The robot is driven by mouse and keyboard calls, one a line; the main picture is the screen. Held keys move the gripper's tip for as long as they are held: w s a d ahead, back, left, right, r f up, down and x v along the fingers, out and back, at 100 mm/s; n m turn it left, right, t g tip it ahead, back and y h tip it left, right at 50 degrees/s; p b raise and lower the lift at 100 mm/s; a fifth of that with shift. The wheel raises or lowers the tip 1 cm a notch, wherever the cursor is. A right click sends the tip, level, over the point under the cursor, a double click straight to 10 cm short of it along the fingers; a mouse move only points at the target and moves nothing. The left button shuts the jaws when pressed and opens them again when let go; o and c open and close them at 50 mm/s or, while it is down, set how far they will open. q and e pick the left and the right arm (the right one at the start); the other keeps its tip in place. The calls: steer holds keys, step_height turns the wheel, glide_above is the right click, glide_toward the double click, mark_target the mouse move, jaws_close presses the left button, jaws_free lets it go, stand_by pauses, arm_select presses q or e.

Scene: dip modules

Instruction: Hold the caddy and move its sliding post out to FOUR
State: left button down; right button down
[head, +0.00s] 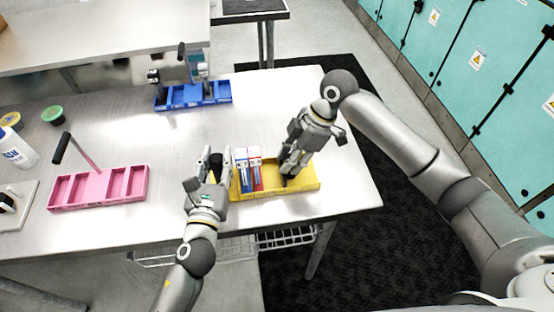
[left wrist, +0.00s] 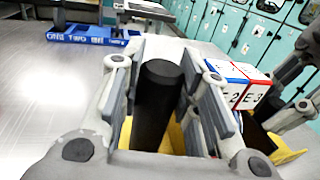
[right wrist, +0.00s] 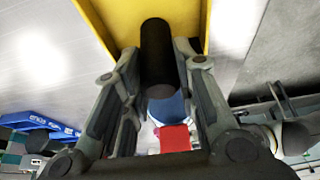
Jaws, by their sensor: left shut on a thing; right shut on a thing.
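The yellow caddy (head: 309,184) lies near the table's front right edge. My left gripper (head: 214,161) is at its left end, shut on an upright black handle (left wrist: 160,105), which stands between the fingers in the left wrist view. My right gripper (head: 289,172) reaches down into the right part of the caddy. It is shut on the black sliding post (right wrist: 158,52), seen between the fingers in the right wrist view. A blue-and-white module (head: 242,172) and a red-and-white module (head: 256,170) stand side by side between the grippers. The caddy's slot words cannot be read.
A pink caddy (head: 144,187) with a tilted black-tipped handle lies to the left. A blue caddy (head: 222,97) stands farther back and holds a module. Tubs and a white bottle (head: 15,148) are at the far left. The table between the caddies is clear.

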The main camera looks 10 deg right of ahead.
arm_select(q)
steer(key=shift+a, duration=0.15)
arm_select(e)
steer(key=shift+d, duration=0.15)
steer(key=c, duration=1.1)
jaws_free()
steer(key=shift+c, duration=0.2)
steer(key=v, duration=1.2)
arm_select(q)
steer(key=c, duration=1.4)
jaws_free()
arm_select(e)
steer(key=shift+r, duration=0.1)
